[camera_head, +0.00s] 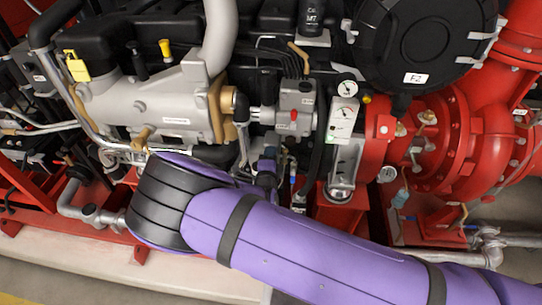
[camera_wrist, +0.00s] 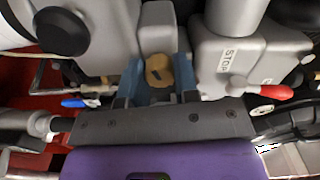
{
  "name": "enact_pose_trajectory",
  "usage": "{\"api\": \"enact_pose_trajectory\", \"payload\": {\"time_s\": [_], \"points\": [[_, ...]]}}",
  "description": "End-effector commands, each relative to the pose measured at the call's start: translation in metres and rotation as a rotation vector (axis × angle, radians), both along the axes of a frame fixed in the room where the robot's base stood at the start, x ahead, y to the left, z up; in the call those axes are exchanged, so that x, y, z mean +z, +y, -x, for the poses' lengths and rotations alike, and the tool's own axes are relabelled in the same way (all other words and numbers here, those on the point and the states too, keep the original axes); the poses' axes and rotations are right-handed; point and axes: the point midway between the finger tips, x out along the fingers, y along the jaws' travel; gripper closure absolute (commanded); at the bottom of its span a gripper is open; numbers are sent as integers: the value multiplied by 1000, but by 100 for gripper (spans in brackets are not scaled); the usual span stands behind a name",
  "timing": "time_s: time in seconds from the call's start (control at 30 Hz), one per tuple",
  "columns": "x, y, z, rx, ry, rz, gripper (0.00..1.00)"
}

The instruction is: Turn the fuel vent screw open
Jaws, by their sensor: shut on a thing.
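The fuel vent screw appears to be the tan, brass-coloured knob (camera_wrist: 158,70) in the wrist view, with a dark slot on its face. My gripper (camera_wrist: 158,84) has one blue-grey finger on each side of the knob and is shut on it. The fingertips' exact contact is partly hidden. In the head view my purple arm reaches in from the lower right, and the wrist end (camera_head: 268,168) is low against the engine. The screw cannot be made out there.
A grey box marked STOP (camera_wrist: 232,60) with a red-tipped lever (camera_wrist: 268,92) is close to the right of my gripper. A blue-handled lever (camera_wrist: 82,102) lies to the left. In the head view, a gauge panel (camera_head: 343,121) and red pump housing (camera_head: 455,140) stand right of the wrist.

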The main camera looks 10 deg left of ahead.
Motion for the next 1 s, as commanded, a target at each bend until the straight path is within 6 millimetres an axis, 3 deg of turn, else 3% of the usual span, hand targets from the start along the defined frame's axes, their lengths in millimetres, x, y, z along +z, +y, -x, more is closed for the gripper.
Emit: {"api": "enact_pose_trajectory", "payload": {"time_s": [0.4,0.9,0.93,1.0], "points": [[-1,1,1,3,-7,167,95],[-2,1,1,3,-7,185,95],[-2,1,1,3,-7,185,69],[-2,1,1,3,-7,184,53]]}}
